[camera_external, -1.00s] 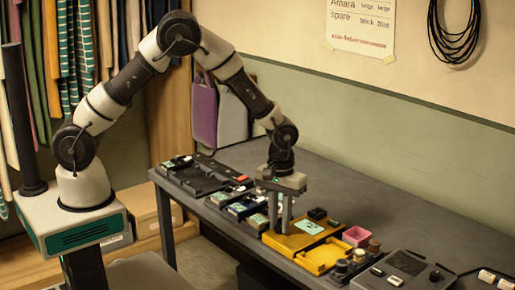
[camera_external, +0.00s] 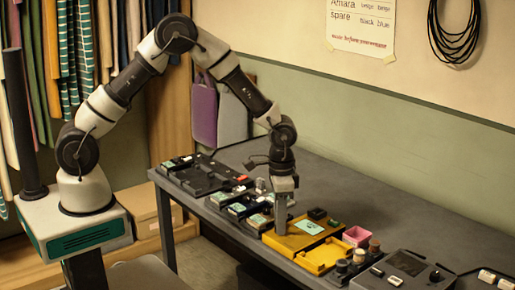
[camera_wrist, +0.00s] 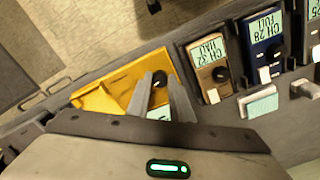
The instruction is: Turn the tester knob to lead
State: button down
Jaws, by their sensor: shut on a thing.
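A yellow device (camera_external: 277,243) with a pale green label or screen lies flat on the bench; I take it for the tester. In the wrist view its yellow body (camera_wrist: 122,78) shows, with a small round black knob (camera_wrist: 159,77) between my fingertips. My gripper (camera_external: 281,230) points straight down at the left part of the device. In the wrist view my gripper (camera_wrist: 160,86) is shut on the knob. The fingers partly cover the knob and the screen, so I cannot read which mark the knob points to.
An open yellow tray (camera_external: 319,258) adjoins the device. A pink box (camera_external: 356,235) and dark round jars stand to its right. A dark box with a screen (camera_external: 405,264) sits at the bench's right end. Labelled modules (camera_wrist: 208,66) stand close beside the device.

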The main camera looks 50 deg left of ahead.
jog(key=shift+m, duration=0.7)
jog(key=c, duration=1.6)
grip_release()
jog(key=shift+r, duration=0.15)
notch_tip(320, 180, up, 17)
jog(key=shift+r+p, duration=0.1)
jog(key=shift+p, duration=0.7)
